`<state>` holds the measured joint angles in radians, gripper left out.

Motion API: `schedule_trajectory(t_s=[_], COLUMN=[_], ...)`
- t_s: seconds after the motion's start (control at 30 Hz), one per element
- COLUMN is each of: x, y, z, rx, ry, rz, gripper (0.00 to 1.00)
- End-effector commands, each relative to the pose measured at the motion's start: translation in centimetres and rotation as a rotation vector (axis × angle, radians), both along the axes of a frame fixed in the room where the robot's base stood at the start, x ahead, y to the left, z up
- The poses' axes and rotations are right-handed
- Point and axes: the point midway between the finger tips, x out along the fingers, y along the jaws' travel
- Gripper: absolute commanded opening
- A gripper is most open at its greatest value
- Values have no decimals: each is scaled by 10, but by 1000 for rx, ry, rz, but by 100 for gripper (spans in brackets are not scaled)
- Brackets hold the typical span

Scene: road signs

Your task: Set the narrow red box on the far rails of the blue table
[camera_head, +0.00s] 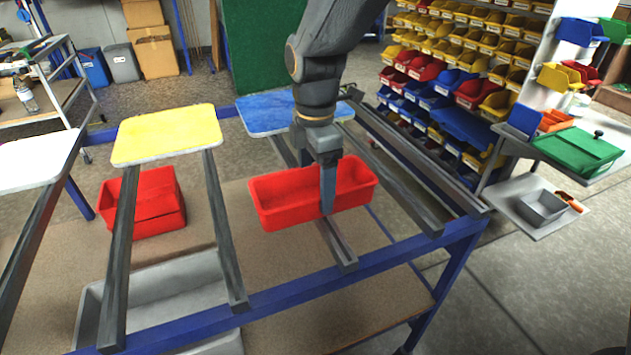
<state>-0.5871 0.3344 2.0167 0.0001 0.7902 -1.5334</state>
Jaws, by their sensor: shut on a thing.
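The narrow red box (283,203) is in the middle of the head view, open side up and roughly level. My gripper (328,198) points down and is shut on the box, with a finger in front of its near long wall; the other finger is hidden. The blue table (370,264) has dark rails running from its near edge to its far edge. The box lies across the line of a dark rail (340,246) right of the middle. I cannot tell whether it touches the rails or hangs above them.
A yellow board (168,134), a blue board (265,113) and a white board (35,158) lie at the rails' far ends. Another red box (155,207) and a grey bin (165,290) sit lower, under the rails. Shelves of coloured bins (455,75) stand behind right.

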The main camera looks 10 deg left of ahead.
Motion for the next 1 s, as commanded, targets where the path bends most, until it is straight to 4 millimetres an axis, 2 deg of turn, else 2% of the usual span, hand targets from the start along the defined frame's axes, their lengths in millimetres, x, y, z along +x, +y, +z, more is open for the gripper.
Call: schedule_trajectory(t_s=[0.17,0.2,0.3,0.67,0.77,1.0], x=[0,0,0,0,1,2], y=[0,0,0,0,1,1], z=[-2,-2,-2,2,12,59], rx=[0,0,0,1,2,3], ry=[0,0,0,-1,-3,-5], rz=[0,0,0,0,0,0], gripper=[53,81,97,97,97,97])
